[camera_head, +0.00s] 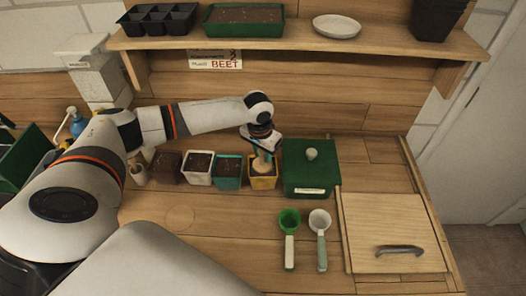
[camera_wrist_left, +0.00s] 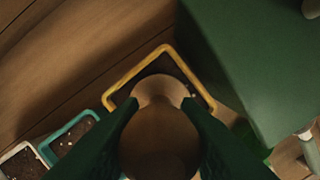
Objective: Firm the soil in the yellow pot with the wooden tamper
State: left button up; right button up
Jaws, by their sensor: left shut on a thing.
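The yellow pot (camera_head: 263,183) stands at the right end of a row of pots, beside the green box. Its yellow rim (camera_wrist_left: 139,68) also shows in the wrist view. My left gripper (camera_head: 263,146) is above this pot, pointing down, shut on the wooden tamper (camera_head: 262,165). In the wrist view the tamper (camera_wrist_left: 159,140) sits between the dark green fingers, its round foot over the pot's opening. The tamper covers most of the soil. I cannot tell whether its foot touches the soil. My right gripper is not in view.
A teal pot (camera_head: 228,183), a white pot (camera_head: 198,182) and a brown pot (camera_head: 167,180) stand close on the left. The lidded green box (camera_head: 311,185) is close on the right. A green scoop (camera_head: 289,250) and a white scoop (camera_head: 321,252) lie in front.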

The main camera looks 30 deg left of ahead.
pick_arm(q)
jog(key=shift+f, duration=0.8)
dwell(1.2)
notch_tip(320, 180, up, 6)
jog(key=p, duration=0.6)
jog(key=shift+f, duration=0.25)
jog(key=shift+r+p, duration=0.7)
jog(key=shift+r, duration=1.3)
